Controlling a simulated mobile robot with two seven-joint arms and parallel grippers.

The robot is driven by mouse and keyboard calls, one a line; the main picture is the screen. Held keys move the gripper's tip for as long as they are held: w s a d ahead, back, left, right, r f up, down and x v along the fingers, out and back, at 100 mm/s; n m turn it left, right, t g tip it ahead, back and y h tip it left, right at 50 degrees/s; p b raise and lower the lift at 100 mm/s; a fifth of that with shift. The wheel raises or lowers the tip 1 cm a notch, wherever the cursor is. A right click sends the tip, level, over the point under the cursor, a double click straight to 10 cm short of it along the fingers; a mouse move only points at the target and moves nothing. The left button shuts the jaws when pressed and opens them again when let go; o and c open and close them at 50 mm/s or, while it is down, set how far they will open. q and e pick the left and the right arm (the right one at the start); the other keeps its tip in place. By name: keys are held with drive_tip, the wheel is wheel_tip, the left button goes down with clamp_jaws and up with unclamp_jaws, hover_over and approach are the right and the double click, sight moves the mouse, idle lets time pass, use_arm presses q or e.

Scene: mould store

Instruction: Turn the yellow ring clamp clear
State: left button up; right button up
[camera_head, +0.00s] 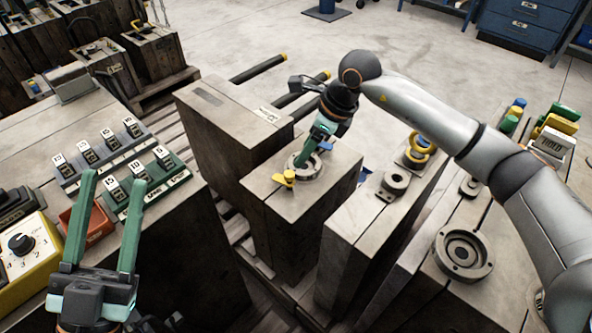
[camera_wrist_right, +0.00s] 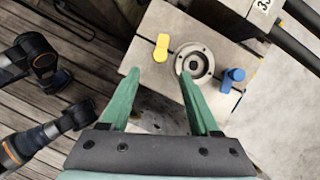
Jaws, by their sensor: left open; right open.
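The yellow ring clamp (camera_head: 285,178) sits on top of a middle mould block (camera_head: 260,187), by the left edge of a round grey ring (camera_head: 310,173). In the right wrist view the yellow clamp (camera_wrist_right: 161,47) lies beside the ring (camera_wrist_right: 184,63), its long side roughly along the ring's edge. A blue clamp (camera_wrist_right: 232,78) is on the ring's other side. My right gripper (camera_wrist_right: 158,72) is open above the block, its fingers pointing toward the clamp and ring with nothing between them. My left gripper (camera_head: 112,178) is open and empty over the left bench.
A taller block (camera_head: 225,125) with dark rods stands behind on the left. Another block (camera_head: 372,215) to the right carries a grey ring and a yellow ring (camera_head: 419,152). Numbered tag racks (camera_head: 105,150) and a yellow dial box (camera_head: 28,262) are on the left bench.

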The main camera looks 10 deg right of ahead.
sight(290, 174)
drive_tip(key=b+x, duration=0.1)
drive_tip(key=x, duration=0.6)
drive_tip(key=shift+f+b, duration=0.4)
drive_tip(key=shift+w+a+f, duration=0.2)
drive_tip(key=shift+f, duration=0.2)
use_arm(q)
drive_tip(key=s+m+h, duration=0.2)
drive_tip(key=h, duration=0.1)
drive_tip(key=shift+d+r, duration=0.2)
drive_tip(key=shift+r, duration=0.15)
use_arm(e)
clamp_jaws()
